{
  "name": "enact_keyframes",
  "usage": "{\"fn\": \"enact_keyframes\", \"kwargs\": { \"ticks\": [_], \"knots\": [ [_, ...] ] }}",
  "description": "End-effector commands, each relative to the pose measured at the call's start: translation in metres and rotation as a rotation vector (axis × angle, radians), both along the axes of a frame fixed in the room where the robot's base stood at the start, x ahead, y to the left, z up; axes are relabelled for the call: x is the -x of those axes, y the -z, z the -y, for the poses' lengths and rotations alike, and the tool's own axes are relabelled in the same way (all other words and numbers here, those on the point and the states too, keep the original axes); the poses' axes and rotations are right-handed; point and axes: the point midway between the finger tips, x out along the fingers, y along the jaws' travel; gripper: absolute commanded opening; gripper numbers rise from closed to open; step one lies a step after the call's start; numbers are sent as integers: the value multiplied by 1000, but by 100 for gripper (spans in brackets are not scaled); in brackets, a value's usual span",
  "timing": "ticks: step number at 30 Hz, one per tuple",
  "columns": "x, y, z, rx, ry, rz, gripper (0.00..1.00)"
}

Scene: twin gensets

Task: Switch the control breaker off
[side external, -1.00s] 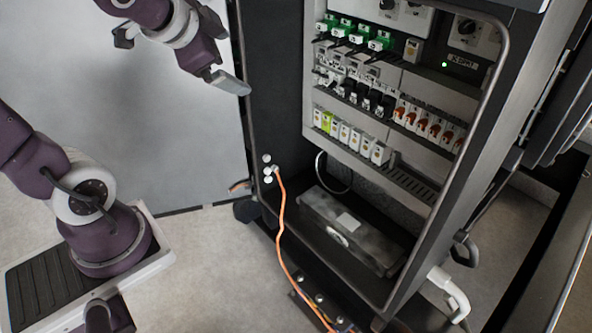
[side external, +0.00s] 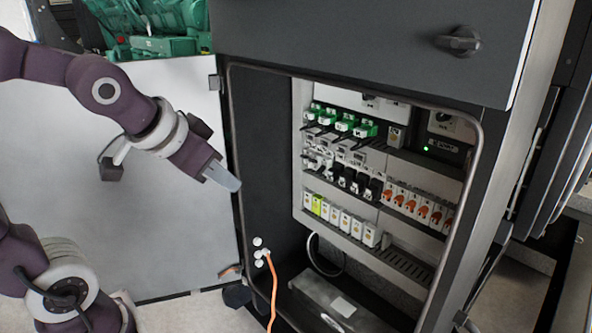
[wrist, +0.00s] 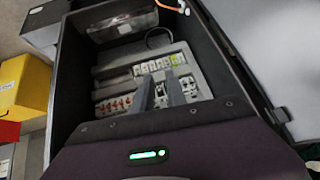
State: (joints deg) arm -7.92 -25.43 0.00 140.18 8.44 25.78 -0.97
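The open cabinet (side external: 232,150) holds rows of breakers. The middle row has black-levered breakers (side external: 355,183) and, to their right, several with orange levers (side external: 412,203). A lower row has white modules (side external: 345,222). I cannot tell which one is the control breaker; labels are too small to read. My gripper (side external: 222,177) is empty, just outside the cabinet's left edge, apart from the breakers. In the wrist view, its two fingers (wrist: 160,92) stand apart with a gap between them, in line with the breaker rows behind.
Green connectors (side external: 342,122) sit above the breakers, with a lit green lamp (side external: 426,149) to their right. An orange cable (side external: 272,285) hangs at the cabinet's lower left. A rotary handle (side external: 460,40) sticks out above the opening. A yellow bin (wrist: 22,85) stands left in the wrist view.

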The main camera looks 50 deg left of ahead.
Motion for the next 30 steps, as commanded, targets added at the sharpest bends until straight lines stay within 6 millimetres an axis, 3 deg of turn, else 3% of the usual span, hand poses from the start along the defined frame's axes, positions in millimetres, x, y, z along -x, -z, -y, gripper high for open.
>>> {"fn": "enact_keyframes", "kwargs": {
  "ticks": [1,3,6,9,12,18,24,30],
  "knots": [
    [-32,5,-19,-33,-13,35,6],
    [-78,9,-44,-78,-7,117,0],
    [-134,23,-75,-113,27,233,0],
    [-177,44,-100,-111,76,354,0],
    [-204,68,-119,-66,122,483,0],
    [-214,97,-138,58,161,703,0],
    [-212,98,-151,84,136,785,0],
    [-213,97,-151,83,133,790,0]
  ]
}}
